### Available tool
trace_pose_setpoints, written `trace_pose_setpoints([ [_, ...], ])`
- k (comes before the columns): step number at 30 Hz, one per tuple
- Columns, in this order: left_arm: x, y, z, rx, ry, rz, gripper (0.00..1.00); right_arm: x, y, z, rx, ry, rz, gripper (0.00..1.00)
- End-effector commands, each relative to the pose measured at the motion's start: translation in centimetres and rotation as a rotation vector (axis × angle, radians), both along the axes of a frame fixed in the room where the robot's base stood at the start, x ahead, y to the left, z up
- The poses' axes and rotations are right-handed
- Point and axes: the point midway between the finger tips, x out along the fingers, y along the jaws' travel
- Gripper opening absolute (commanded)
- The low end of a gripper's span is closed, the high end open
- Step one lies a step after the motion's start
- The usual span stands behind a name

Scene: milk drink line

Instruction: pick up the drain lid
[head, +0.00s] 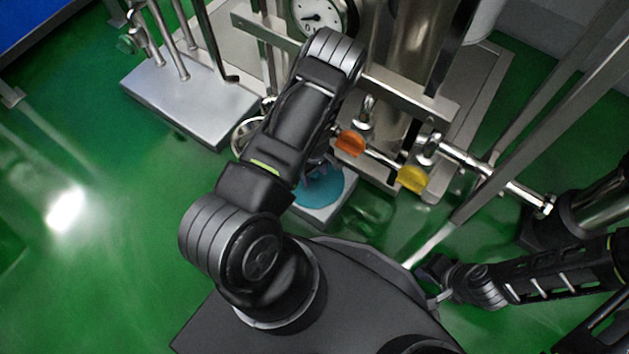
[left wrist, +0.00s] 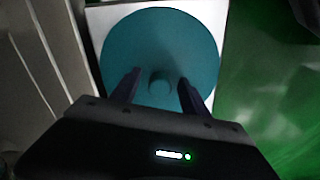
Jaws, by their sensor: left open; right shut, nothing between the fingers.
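The drain lid is a round teal disc (left wrist: 160,35) with a small round knob (left wrist: 159,80) at its middle, in the left wrist view. It lies on a pale square base (left wrist: 97,20). In the head view the lid (head: 322,190) is partly covered by my left arm. My left gripper (left wrist: 158,84) is open, with one finger on each side of the knob; I cannot tell whether they touch it. In the head view this gripper is mostly hidden by its own arm. My right gripper (head: 432,277) is shut and empty at the lower right, away from the lid.
A steel machine with an orange handle (head: 350,143), a yellow handle (head: 412,178) and a dial gauge (head: 324,16) stands close behind the lid. A steel platform (head: 190,95) is at the upper left. Green floor is clear to the left.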

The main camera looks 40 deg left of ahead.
Motion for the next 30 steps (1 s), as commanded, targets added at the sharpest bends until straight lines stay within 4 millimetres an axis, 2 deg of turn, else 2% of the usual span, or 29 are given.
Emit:
trace_pose_setpoints([
  [18, -0.01, -0.01, -0.02, 0.0, 0.0, 0.0, 0.52, 0.0, 0.02, 0.02, 0.0, 0.0, 0.0, 0.0],
  [30, -0.01, -0.01, -0.02, 0.0, 0.0, 0.0, 0.2, 0.0, 0.02, 0.02, 0.0, 0.0, 0.0, 0.0],
])
